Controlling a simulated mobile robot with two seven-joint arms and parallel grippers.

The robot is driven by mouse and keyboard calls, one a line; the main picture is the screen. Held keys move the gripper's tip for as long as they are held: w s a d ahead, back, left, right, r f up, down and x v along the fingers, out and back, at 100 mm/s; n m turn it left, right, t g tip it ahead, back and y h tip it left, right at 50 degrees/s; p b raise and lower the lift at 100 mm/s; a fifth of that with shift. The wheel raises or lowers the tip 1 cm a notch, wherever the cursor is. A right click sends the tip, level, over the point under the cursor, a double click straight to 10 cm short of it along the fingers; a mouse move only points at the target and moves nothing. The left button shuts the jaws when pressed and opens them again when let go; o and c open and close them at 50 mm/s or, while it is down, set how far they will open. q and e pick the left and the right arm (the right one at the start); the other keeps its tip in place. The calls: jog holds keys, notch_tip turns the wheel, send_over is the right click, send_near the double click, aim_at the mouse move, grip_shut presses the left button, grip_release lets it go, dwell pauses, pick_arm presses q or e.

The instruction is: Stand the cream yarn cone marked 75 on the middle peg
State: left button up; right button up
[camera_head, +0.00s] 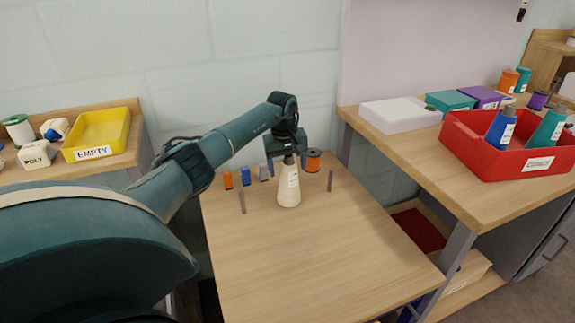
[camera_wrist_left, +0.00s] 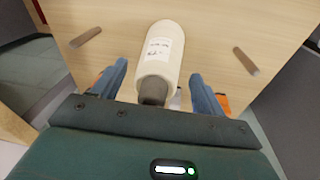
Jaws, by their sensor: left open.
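The cream yarn cone (camera_head: 289,188) stands upright on the wooden table, between two thin grey pegs, the left one (camera_head: 242,202) and the right one (camera_head: 330,181). No middle peg shows; whether one is inside the cone cannot be seen. In the left wrist view the cone (camera_wrist_left: 160,55) has a white label, too small to read surely, and a grey tip. My left gripper (camera_head: 286,158) is over the cone's top. Its blue fingers (camera_wrist_left: 159,72) are apart, one on each side of the narrow upper end, with gaps visible. My right gripper is not in view.
The table's front (camera_head: 320,265) is clear. A red bin (camera_head: 488,158) with cones is on the right bench; a yellow tray (camera_head: 97,134) marked EMPTY is left.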

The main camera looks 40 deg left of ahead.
aim_at(287, 157)
pick_arm(q)
jog(key=r, duration=0.4)
jog(key=shift+s+r+p, duration=0.15)
jog(key=shift+s+p, duration=0.15)
jog(key=shift+p, duration=0.05)
notch_tip(287, 157, up, 9)
jog(key=s+p, duration=0.1)
jog(key=shift+d, duration=0.15)
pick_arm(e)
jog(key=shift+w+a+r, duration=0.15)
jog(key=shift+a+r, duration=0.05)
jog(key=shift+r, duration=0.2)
pick_arm(q)
jog(key=shift+s, duration=0.15)
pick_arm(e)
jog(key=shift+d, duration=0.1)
